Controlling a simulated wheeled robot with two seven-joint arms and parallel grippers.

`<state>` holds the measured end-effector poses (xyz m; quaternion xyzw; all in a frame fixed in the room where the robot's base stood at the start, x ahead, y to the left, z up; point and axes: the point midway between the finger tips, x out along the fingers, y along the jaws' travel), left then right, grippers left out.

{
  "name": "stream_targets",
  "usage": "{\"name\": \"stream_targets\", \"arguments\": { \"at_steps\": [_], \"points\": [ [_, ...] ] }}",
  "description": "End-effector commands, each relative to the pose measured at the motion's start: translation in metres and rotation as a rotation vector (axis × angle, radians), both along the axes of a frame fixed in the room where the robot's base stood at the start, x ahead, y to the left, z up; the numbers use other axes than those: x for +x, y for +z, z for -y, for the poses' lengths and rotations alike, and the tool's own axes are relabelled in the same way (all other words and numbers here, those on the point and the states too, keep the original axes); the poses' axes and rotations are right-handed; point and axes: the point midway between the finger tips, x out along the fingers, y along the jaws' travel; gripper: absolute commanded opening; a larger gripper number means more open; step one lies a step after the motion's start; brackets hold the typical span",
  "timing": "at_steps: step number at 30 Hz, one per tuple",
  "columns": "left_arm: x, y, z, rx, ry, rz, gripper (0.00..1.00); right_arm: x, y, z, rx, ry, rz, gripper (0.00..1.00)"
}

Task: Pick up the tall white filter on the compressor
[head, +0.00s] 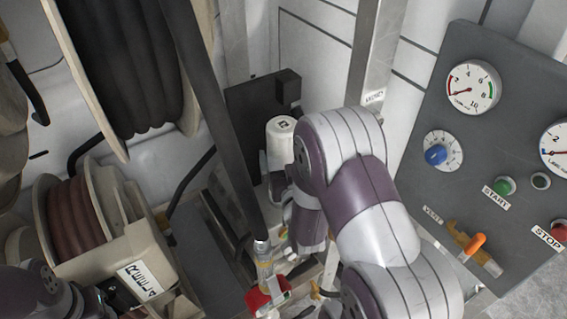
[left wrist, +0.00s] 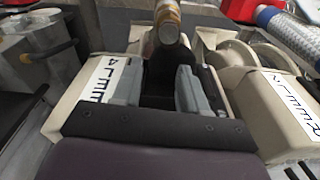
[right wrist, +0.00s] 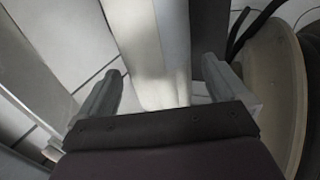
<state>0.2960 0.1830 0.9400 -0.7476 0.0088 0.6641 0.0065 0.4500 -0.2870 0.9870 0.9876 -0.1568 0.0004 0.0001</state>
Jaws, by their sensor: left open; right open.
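The tall white filter (head: 280,140) stands upright in front of a black plate in the head view, with a small dark mark on its top. My right gripper (head: 277,190) is by its lower front, with its fingers largely hidden by my own wrist. In the right wrist view the right gripper (right wrist: 160,88) is open. A pale, long shape runs down between and beyond its fingers; I cannot tell for sure whether it is the filter. My left gripper (left wrist: 158,88) is open and empty, above the reel housings at the lower left of the head view.
A labelled beige reel housing (head: 130,250) and a big hose reel (head: 125,60) are on the left. A dark slanted post (head: 215,110) rises left of the filter, a steel post (head: 375,50) right. A control panel (head: 500,130) is at right. A red-handled valve (head: 268,292) is below.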

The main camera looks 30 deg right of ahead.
Motion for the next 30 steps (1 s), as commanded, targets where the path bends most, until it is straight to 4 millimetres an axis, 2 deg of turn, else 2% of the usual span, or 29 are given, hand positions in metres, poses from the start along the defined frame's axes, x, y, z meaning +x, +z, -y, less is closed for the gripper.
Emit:
{"name": "stream_targets", "arguments": {
  "at_steps": [6, 14, 15, 17, 22, 23, 30],
  "points": [
    [0.000, -0.003, 0.000, 0.000, 0.000, 0.000, 0.43, 0.036, -0.001, 0.014, 0.000, 0.000, 0.001, 1.00],
    [0.000, -0.003, 0.000, 0.000, 0.000, 0.000, 0.43, 0.042, 0.000, 0.016, 0.000, 0.001, -0.001, 1.00],
    [0.000, -0.003, 0.000, 0.000, 0.000, 0.000, 0.43, 0.042, 0.000, 0.016, 0.000, 0.001, -0.001, 0.94],
    [0.000, -0.003, 0.000, 0.000, 0.000, 0.000, 0.43, 0.042, 0.000, 0.016, 0.000, 0.001, -0.001, 0.74],
    [0.000, -0.003, 0.000, 0.000, 0.000, 0.000, 0.43, 0.042, 0.000, 0.016, 0.000, 0.001, -0.001, 0.19],
    [0.000, -0.003, 0.000, 0.000, 0.000, 0.000, 0.43, 0.042, 0.001, 0.016, 0.000, 0.001, 0.002, 0.15],
    [0.000, -0.002, 0.000, 0.000, 0.000, 0.000, 0.43, 0.043, 0.006, 0.016, 0.000, 0.001, 0.003, 0.15]
  ]
}}
